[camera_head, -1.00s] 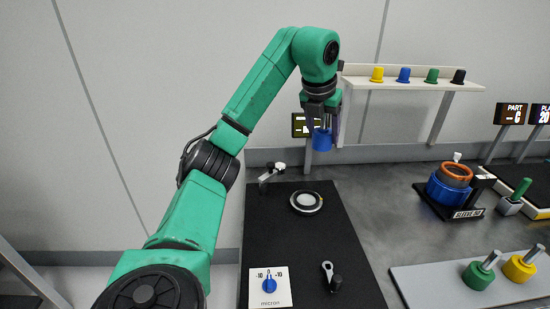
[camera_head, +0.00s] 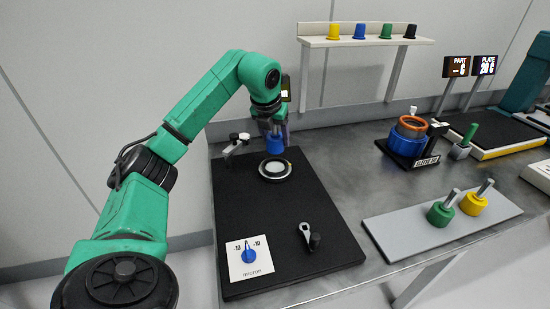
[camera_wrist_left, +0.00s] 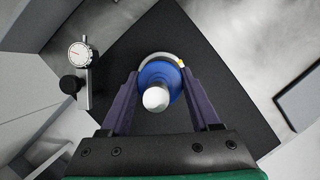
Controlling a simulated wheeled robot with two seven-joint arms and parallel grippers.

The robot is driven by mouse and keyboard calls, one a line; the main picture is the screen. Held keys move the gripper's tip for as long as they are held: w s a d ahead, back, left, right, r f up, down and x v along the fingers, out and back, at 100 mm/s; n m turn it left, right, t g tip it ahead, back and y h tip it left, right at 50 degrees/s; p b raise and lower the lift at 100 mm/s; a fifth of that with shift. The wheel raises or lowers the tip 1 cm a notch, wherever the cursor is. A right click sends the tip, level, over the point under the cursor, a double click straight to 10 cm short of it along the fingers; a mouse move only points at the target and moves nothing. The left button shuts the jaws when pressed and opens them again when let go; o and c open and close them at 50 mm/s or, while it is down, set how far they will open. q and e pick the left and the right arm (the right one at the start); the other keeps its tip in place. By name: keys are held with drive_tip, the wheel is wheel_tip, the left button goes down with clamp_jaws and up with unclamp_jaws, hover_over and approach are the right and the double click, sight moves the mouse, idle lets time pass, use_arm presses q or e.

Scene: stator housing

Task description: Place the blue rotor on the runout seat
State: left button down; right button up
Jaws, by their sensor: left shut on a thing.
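My left gripper (camera_head: 274,132) is shut on the blue rotor (camera_head: 275,146), fingers pointing down. The rotor hangs just behind and above the runout seat (camera_head: 275,169), a round pale disc with a dark rim on the black mat. In the left wrist view, the rotor (camera_wrist_left: 159,79) is between the two fingers, its pale shaft end toward the camera. The seat's light ring (camera_wrist_left: 158,57) shows past the rotor's far edge; the rest is hidden behind it. The gap between rotor and seat is hard to judge. My right gripper is not in view.
A dial indicator (camera_wrist_left: 79,54) on a stand is beside the seat. The black mat (camera_head: 245,208) carries a micron knob panel (camera_head: 249,257) and a small lever (camera_head: 308,233). Green (camera_head: 440,212) and yellow (camera_head: 473,203) rotors stand on a grey plate. A sleeve fixture (camera_head: 408,142) is right.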

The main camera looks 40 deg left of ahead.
sight(272, 143)
use_arm(q)
wheel_tip(272, 143, down, 6)
drive_tip(key=shift+f, duration=0.15)
drive_tip(key=shift+f, duration=0.1)
drive_tip(key=shift+c, duration=0.6)
unclamp_jaws()
drive_tip(key=v, duration=1.2)
drive_tip(key=shift+s+d, duration=0.1)
